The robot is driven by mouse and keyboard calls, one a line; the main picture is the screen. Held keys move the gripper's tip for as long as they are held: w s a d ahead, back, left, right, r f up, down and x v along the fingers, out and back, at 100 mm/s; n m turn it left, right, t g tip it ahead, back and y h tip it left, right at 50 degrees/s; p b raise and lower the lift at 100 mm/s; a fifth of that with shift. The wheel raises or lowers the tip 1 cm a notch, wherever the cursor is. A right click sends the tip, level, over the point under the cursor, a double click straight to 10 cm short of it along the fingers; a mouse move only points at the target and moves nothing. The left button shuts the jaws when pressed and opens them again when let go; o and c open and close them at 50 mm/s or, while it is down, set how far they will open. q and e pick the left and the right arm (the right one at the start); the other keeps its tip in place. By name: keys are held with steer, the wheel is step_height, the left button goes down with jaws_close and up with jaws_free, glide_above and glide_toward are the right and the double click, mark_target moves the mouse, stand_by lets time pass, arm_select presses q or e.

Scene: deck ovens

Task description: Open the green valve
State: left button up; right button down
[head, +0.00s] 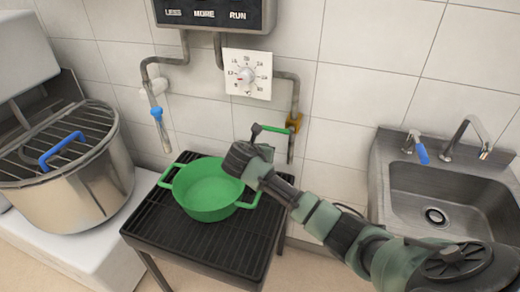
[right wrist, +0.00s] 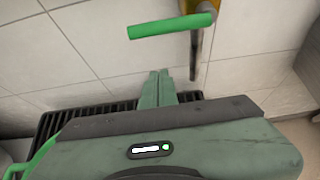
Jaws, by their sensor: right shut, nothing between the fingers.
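The green valve handle (head: 275,129) is a short bar sticking out to the left from a brass valve body (head: 295,122) on the right-hand wall pipe. In the right wrist view the handle (right wrist: 170,25) lies roughly crosswise to the vertical pipe, above my fingertips. My right gripper (head: 255,131) is shut and empty, its fingers pointing up close to the handle's left end in the head view. In the right wrist view the shut fingers (right wrist: 158,75) are seen below the handle with a gap in the picture; contact cannot be told. My left gripper is not in view.
A green pot (head: 208,192) stands on a black grated stand (head: 225,242) below my right gripper. A blue valve handle (head: 157,114) is on the left pipe. A dial (head: 247,74) sits between the pipes.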

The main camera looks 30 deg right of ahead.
mark_target(276, 129)
steer(key=w+d+r, duration=0.2)
steer(key=shift+w+d+r+p, duration=0.1)
steer(key=shift+w+d+p, duration=0.1)
steer(key=shift+d+p, duration=0.2)
stand_by(0.3)
steer(key=shift+r+m+t+p, duration=0.3)
steer(key=shift+p, duration=0.35)
